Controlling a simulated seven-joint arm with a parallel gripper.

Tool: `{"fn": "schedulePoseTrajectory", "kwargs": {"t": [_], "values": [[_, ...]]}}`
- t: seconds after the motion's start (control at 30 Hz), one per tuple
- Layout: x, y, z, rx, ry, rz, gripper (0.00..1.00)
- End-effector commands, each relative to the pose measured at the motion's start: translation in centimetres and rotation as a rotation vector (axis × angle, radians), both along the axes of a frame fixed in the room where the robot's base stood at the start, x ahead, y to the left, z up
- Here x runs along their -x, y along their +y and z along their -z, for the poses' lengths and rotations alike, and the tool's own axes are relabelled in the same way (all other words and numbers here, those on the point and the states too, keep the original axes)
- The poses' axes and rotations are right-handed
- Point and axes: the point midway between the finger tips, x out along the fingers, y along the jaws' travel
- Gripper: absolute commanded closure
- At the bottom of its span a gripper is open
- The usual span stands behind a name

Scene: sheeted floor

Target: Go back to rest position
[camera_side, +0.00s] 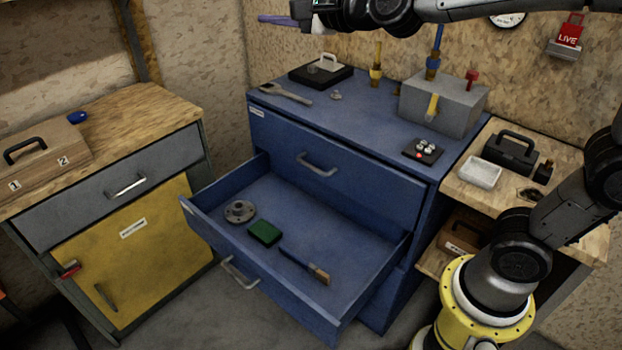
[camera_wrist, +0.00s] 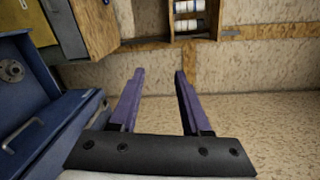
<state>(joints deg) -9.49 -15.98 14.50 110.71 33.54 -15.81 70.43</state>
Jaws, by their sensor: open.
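My gripper (camera_wrist: 158,80) has two purple fingers. In the wrist view they stand apart with nothing between them, and the wall and floor area show beyond. In the side view my gripper (camera_side: 274,20) is at the top, raised above the back of the blue cabinet (camera_side: 275,120) and clear of it. My arm reaches in from the right along the top edge. The gripper touches nothing that I can see.
The cabinet's lower drawer (camera_side: 360,265) is pulled out, holding a round flange (camera_side: 240,211), a green block (camera_side: 264,233) and a brush (camera_side: 305,264). A grey box (camera_side: 445,107) with upright tools stands on top. A wooden case (camera_side: 45,158) sits on the left bench.

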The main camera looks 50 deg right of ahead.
Motion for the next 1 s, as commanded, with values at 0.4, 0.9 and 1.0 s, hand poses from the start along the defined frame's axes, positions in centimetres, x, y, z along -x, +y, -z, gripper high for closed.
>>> {"fn": "schedulePoseTrajectory", "kwargs": {"t": [0.4,0.9,1.0], "values": [[22.8,-3.0,11.4,1.085,0.421,-0.472,0.53],[30.9,-4.6,20.1,1.533,0.687,-1.017,0.53],[30.9,-4.6,20.1,1.531,0.687,-1.016,0.53]]}}
